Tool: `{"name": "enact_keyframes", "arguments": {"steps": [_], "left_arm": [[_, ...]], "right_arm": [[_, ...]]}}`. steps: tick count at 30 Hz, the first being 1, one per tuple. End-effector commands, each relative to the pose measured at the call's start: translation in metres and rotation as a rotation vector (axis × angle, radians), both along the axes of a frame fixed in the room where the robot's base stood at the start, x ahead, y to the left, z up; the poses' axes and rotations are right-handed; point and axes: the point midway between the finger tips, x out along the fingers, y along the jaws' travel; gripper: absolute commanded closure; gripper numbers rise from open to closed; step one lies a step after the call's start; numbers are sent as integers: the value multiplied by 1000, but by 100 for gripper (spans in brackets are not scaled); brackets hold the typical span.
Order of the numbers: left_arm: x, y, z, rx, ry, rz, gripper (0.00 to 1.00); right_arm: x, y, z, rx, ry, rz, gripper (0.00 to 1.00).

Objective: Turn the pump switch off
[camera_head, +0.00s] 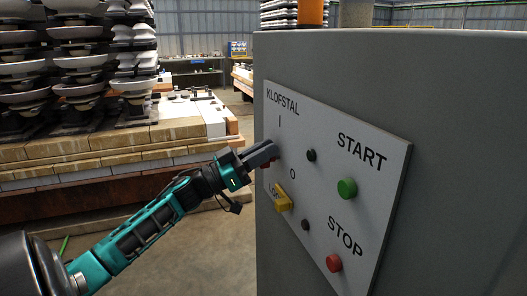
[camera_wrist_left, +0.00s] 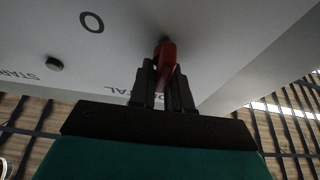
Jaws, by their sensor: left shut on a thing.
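The control panel (camera_head: 322,215) is a light plate on the grey cabinet. It carries a red switch (camera_head: 265,164) at its left edge, between the "I" and "O" marks and under the word KLOFSTAL. My left gripper (camera_head: 264,154) is at this switch and hides most of it in the head view. In the left wrist view the red switch handle (camera_wrist_left: 168,62) stands between the two fingers of my left gripper (camera_wrist_left: 165,84), which are shut on it. Its exact angle is hard to tell. My right gripper is not in view.
A green START button (camera_head: 347,188), a red STOP button (camera_head: 334,263), a yellow knob (camera_head: 283,198) and two small dark knobs sit on the same panel. The grey cabinet (camera_head: 440,90) fills the right. Insulator stacks (camera_head: 80,62) stand on wooden pallets at the left.

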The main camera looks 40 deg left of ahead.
Motion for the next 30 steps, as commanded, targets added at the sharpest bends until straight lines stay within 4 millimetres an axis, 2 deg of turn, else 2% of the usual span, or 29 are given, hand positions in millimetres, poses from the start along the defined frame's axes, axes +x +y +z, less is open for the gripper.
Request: {"name": "enact_keyframes", "arguments": {"steps": [8,14,30], "left_arm": [[0,-1,0,23,-12,-2,100],[-1,-2,0,106,-55,-1,100],[-5,-9,-4,539,-278,-2,100]], "right_arm": [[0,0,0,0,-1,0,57],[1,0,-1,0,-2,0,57],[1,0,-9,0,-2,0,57]]}}
